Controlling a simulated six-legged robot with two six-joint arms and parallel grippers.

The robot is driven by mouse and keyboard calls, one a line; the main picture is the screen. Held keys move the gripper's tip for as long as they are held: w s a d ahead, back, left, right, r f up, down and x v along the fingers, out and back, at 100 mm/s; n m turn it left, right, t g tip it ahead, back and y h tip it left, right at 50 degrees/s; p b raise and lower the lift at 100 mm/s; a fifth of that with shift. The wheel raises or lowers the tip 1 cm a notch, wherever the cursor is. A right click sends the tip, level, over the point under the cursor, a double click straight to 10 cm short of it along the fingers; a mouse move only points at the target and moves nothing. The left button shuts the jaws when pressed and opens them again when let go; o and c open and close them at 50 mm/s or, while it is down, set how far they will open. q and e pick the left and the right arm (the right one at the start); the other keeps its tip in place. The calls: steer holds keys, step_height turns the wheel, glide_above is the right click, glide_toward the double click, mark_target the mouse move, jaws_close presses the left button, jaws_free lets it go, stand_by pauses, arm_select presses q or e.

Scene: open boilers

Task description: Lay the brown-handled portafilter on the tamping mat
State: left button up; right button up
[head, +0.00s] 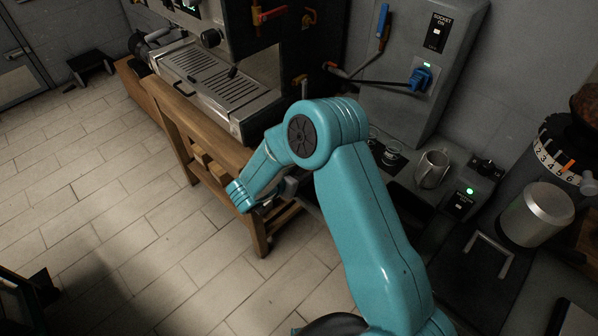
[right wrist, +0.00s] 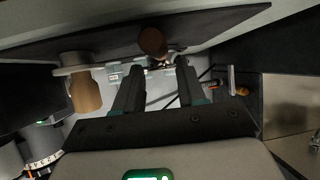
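My right gripper (head: 279,190) hangs in front of the wooden stand in the head view, partly hidden by my teal wrist. In the right wrist view its two dark fingers (right wrist: 160,66) are spread apart. The rounded end of a brown handle (right wrist: 152,42) shows just beyond the fingertips, roughly between them; contact is not visible. A lighter tan handle (right wrist: 85,94) stands to the left, outside the fingers. No portafilter is clear in the head view. A dark flat surface (head: 458,278) at the lower right may be the tamping mat; I cannot tell. My left gripper is not in view.
An espresso machine with a slotted drip tray (head: 213,79) sits on a wooden stand (head: 181,137). A metal jug (head: 432,169) and small glasses (head: 391,153) stand on the right counter near a grinder dial (head: 556,158).

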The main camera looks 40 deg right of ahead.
steer(key=shift+o, duration=0.7)
steer(key=shift+f, duration=0.1)
steer(key=v, duration=1.6)
steer(key=w+f+n+t+y, duration=0.4)
steer(key=f+n+t, duration=0.1)
steer(key=f, duration=0.5)
steer(key=s+a+f+n+y, duration=0.4)
steer(key=f+y, duration=0.1)
steer(key=f, duration=0.3)
steer(key=s+a+f+n+g+y, duration=0.2)
steer(key=s+a+f+g+y, duration=0.1)
steer(key=s, duration=0.6)
steer(key=s+a+f+n+g+y, duration=0.2)
steer(key=s+a+n+g+y, duration=0.1)
steer(key=s, duration=0.6)
steer(key=shift+a+f+g+y+b, duration=0.3)
steer(key=shift+a+f+y, duration=0.1)
steer(key=shift+a, duration=0.5)
